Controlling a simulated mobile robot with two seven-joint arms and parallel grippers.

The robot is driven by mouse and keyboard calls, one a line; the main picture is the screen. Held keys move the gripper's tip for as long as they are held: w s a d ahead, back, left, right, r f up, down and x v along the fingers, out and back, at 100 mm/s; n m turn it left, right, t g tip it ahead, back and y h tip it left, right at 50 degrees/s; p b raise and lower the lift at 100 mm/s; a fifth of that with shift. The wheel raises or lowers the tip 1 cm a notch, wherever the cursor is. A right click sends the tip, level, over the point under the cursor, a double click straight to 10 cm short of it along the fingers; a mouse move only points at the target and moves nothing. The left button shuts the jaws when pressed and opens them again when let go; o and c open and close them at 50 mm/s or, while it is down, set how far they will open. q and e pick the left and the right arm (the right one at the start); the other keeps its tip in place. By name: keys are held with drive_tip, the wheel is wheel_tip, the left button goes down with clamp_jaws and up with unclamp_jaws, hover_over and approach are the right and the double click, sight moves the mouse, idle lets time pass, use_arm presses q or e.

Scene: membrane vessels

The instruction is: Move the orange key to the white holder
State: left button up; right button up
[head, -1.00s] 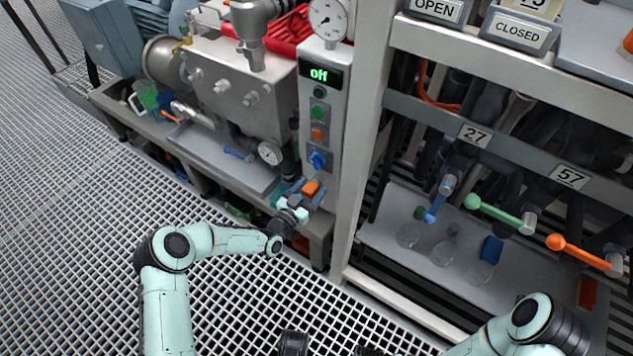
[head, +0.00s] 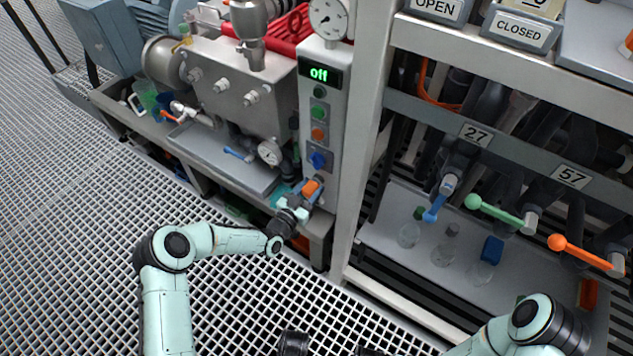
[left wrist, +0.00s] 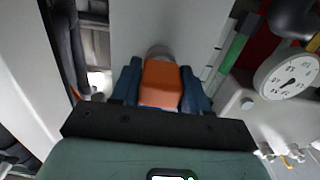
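The orange key (head: 311,187) is at the tip of my left gripper (head: 307,195), in front of the lower part of the grey control column. In the left wrist view the key is an orange block (left wrist: 161,84) between the two blue fingers (left wrist: 161,90), which press against its sides. A round grey part shows just beyond the key; I cannot tell whether they touch. I cannot pick out the white holder with certainty. My right arm shows at the lower right, but its gripper is out of view.
The control column (head: 324,115) shows "Off" above several buttons and a blue knob (head: 318,160). A steel pump unit (head: 235,85) stands to its left. At right, a rack has blue, green and orange levers (head: 580,250) above a shelf with bottles. Grating floor is open at left.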

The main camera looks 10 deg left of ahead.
sight(306, 195)
use_arm(q)
clamp_jaws()
drive_tip(key=shift+p+v, duration=1.45)
drive_tip(key=shift+v, duration=1.55)
use_arm(e)
drive_tip(key=shift+a+v, duration=0.15)
drive_tip(key=shift+v, duration=0.65)
drive_tip(key=shift+a+v, duration=0.1)
drive_tip(key=shift+v, duration=0.7)
drive_tip(key=shift+w, duration=0.1)
